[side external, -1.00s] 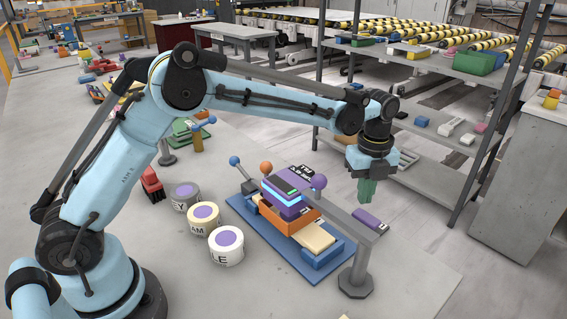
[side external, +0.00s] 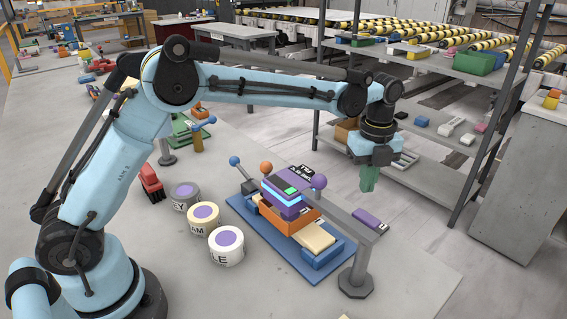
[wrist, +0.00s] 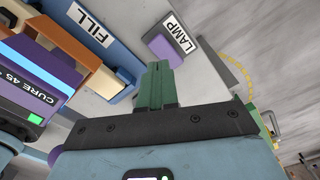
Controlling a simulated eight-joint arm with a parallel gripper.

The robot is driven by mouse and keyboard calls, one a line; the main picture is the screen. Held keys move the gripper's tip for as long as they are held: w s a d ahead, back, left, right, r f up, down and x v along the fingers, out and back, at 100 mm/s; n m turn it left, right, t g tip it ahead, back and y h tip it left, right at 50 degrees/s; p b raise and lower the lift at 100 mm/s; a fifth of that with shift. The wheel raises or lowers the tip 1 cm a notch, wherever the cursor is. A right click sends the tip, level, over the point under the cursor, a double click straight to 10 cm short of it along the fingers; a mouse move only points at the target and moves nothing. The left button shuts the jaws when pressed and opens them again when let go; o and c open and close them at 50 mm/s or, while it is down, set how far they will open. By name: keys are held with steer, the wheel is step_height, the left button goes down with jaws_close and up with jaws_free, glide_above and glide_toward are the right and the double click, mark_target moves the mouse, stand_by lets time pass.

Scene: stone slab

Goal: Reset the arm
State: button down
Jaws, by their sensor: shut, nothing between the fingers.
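My gripper (side external: 368,180) has green fingers pressed together with nothing between them. It hangs in the air, pointing down, near the slab's far edge. In the side external view it is above and right of the device with purple and orange blocks (side external: 288,196), clear of it. In the wrist view the shut fingers (wrist: 163,84) show in the middle, below a purple block (wrist: 166,46) beside a "LAMP" label. The device's purple part marked "CURE 45" (wrist: 35,75) is at the left there.
Three labelled pots (side external: 204,216) stand left of the blue base plate (side external: 300,262). A metal shelf (side external: 440,70) with several items stands behind my gripper. The slab's front right (side external: 410,285) is clear.

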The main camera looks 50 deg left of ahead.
mark_target(361, 213)
steer(key=shift+f, duration=3.2)
step_height(361, 213, up, 14)
steer(key=shift+f, duration=0.15)
